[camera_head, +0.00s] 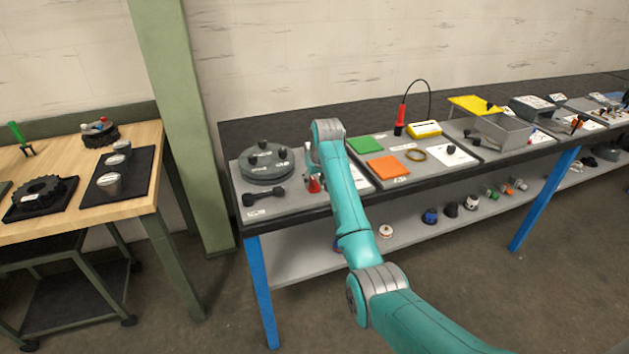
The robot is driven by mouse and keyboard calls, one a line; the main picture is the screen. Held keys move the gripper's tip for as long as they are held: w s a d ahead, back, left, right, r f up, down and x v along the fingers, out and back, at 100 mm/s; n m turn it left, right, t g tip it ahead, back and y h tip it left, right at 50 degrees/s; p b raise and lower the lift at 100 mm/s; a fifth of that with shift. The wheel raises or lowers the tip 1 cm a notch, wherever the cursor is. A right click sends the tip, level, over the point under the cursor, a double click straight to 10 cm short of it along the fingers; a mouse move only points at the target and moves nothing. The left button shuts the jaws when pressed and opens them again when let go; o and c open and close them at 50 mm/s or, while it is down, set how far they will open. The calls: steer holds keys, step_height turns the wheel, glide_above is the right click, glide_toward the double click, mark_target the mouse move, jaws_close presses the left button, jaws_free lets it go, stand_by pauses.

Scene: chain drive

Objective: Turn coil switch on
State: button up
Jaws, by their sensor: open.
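No part in the camera_head view is clearly marked as the coil switch. A white panel with a small black knob (451,149) lies on the bench's grey board, right of a brass-coloured ring (415,155). A yellow box (425,129) with a pale top stands behind the ring. A black cable arches from it to an upright red and black handle (401,119). My teal arm reaches over the bench's left part, left of these things. Its grey wrist is over the left board, and my gripper's fingers are hidden behind the arm. I see nothing held.
A grey round stack (266,163) and a black dumbbell-shaped tool (263,196) lie left of my arm. Green (367,144) and orange (388,167) pads lie right of it. A grey open bin (501,131) stands farther right.

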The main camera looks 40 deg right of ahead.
steer(key=shift+f, duration=0.1)
jaws_close()
steer(key=shift+m, duration=0.3)
steer(key=m, duration=0.1)
steer(key=m+h, duration=0.1)
steer(key=m, duration=0.1)
steer(key=shift+w+a+m+g+h, duration=0.1)
steer(key=shift+m+g+h, duration=0.2)
steer(key=m+g+h, duration=0.1)
steer(key=m, duration=0.3)
steer(key=shift+m, duration=0.3)
steer(key=m+g, duration=0.1)
steer(key=m, duration=0.1)
steer(key=m+g, duration=0.1)
steer(key=m, duration=0.2)
steer(key=shift+w+h, duration=0.15)
steer(key=shift+h, duration=0.25)
steer(key=shift+m+g, duration=0.9)
steer(key=shift+m, duration=1.1)
